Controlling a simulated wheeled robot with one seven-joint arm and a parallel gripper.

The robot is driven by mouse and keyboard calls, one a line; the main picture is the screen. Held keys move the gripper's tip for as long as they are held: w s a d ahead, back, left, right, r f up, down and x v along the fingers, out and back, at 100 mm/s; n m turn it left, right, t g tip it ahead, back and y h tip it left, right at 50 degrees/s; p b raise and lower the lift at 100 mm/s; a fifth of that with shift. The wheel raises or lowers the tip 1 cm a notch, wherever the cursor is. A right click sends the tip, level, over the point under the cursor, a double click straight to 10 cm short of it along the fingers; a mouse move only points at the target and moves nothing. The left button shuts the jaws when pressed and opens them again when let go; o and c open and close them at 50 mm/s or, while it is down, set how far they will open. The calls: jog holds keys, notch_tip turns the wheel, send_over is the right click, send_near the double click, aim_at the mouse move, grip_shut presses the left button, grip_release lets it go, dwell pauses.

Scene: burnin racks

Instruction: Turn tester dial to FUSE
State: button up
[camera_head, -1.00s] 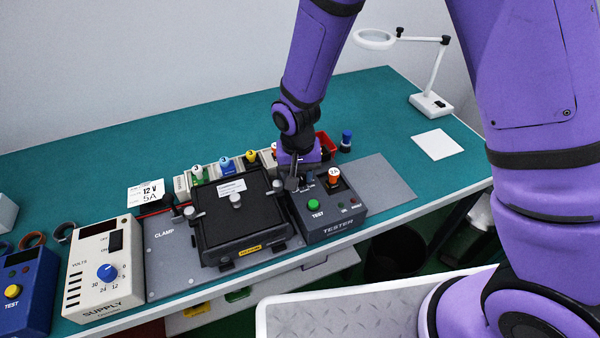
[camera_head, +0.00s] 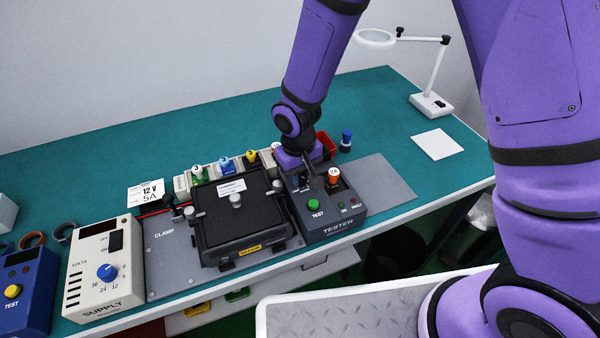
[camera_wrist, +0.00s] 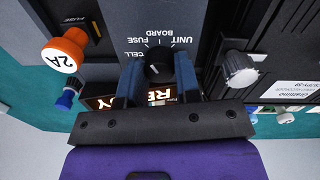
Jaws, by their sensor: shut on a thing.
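The tester (camera_head: 336,217) is a dark grey box with a green TEST button (camera_head: 314,205), right of the clamp plate. Its black dial (camera_wrist: 158,66) shows in the wrist view, ringed by the labels CELL, FUSE, BOARD and UNIT. My gripper (camera_wrist: 157,74) is shut on the dial, one blue finger on each side. In the head view my gripper (camera_head: 303,182) is over the back left of the tester and hides most of the dial. I cannot tell surely which label the dial points to. A lit display (camera_wrist: 150,101) is partly hidden behind my gripper.
An orange fuse marked 2A (camera_wrist: 64,52) stands up beside the dial. A black clamped unit (camera_head: 238,220) is close on the left. The supply (camera_head: 102,268) is farther left. A grey mat (camera_head: 378,185) lies clear to the right.

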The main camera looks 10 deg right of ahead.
jog(key=shift+n, duration=1.1)
jog(key=o, duration=0.9)
jog(key=shift+r, duration=0.1)
notch_tip(320, 180, up, 11)
jog(key=shift+s+a+f, duration=0.15)
jog(key=shift+f, duration=0.05)
